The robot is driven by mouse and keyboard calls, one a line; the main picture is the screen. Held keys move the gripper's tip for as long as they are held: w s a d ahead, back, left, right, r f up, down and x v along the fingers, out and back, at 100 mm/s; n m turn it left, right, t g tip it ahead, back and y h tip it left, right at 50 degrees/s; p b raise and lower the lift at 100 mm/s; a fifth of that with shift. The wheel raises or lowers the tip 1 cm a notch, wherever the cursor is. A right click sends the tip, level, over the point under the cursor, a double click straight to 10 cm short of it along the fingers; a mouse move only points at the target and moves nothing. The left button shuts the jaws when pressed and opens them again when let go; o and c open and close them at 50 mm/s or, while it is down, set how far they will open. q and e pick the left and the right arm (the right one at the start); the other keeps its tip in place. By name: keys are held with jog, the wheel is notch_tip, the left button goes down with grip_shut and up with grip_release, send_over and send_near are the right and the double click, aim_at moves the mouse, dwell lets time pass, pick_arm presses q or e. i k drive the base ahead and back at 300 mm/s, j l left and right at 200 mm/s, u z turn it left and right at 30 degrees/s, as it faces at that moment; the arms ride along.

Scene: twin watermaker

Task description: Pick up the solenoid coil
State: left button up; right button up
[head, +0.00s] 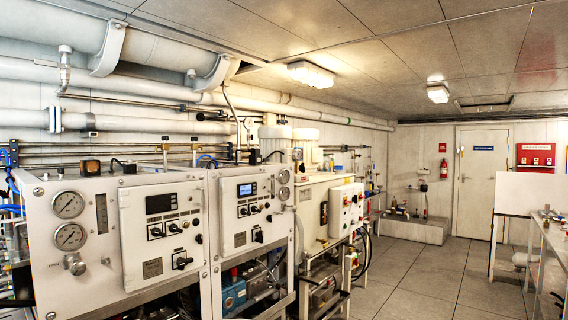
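I cannot make out the solenoid coil for certain. A small brown and black block (91,167) sits on top of the left front cabinet (85,270). A black part with a curved cable (124,166) lies just right of it. Either is too small to name surely. Small items (547,212) on the bench at the right are also too small to identify. Neither of my grippers shows clearly in the head view.
Panels with gauges and switches line the left, below white pipes (70,68). A bench (550,238) with a white board (521,193) stands at the right. The tiled floor (430,280) between is clear, leading to a white door (479,182).

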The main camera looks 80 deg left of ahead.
aim_at(90, 167)
jog(key=u, duration=3.7)
jog(key=i+l, duration=0.1)
jog(key=l+u, duration=0.05)
